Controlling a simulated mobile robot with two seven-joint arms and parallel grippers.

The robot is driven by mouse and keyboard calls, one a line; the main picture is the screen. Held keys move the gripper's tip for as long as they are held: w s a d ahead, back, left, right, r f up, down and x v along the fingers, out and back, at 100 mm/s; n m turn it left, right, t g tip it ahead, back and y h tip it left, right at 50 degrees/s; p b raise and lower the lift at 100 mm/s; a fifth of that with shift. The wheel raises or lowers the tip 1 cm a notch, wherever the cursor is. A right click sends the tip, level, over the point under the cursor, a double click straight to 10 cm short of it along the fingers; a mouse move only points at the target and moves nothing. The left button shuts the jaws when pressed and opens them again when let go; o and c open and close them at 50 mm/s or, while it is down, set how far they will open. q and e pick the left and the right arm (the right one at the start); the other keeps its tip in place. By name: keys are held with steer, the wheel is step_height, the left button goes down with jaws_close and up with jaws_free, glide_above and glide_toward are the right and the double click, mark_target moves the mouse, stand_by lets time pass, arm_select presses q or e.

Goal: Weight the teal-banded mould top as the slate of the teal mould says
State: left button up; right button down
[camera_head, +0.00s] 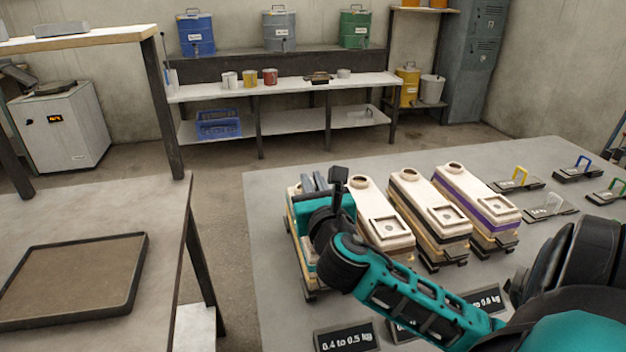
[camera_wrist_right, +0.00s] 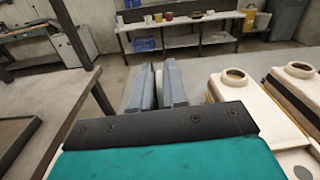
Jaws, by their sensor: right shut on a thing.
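The teal-banded mould (camera_head: 294,222) is the leftmost in a row on the grey table. My right gripper (camera_head: 315,183) is over it, and my arm hides much of its top and front. In the right wrist view the two grey fingers (camera_wrist_right: 156,88) stand close together. The slate (camera_head: 347,338) in front of the leftmost mould reads "0.4 to 0.5 kg". My left gripper is not in view.
A pale mould (camera_head: 372,205), a dark-banded mould (camera_head: 425,210) and a purple-banded mould (camera_head: 478,203) stand to the right. More slates (camera_head: 487,300) are partly behind my arm. A side table at left holds a brown tray (camera_head: 70,280). A floor gap separates the tables.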

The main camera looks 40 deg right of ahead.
steer(key=shift+f, duration=0.35)
stand_by(0.4)
steer(key=c, duration=1.1)
jaws_free()
steer(key=shift+f, duration=0.1)
steer(key=shift+s+a, duration=0.1)
steer(key=shift+s, duration=0.05)
steer(key=v, duration=1.2)
steer(key=shift+s+a, duration=0.2)
steer(key=shift+s, duration=0.05)
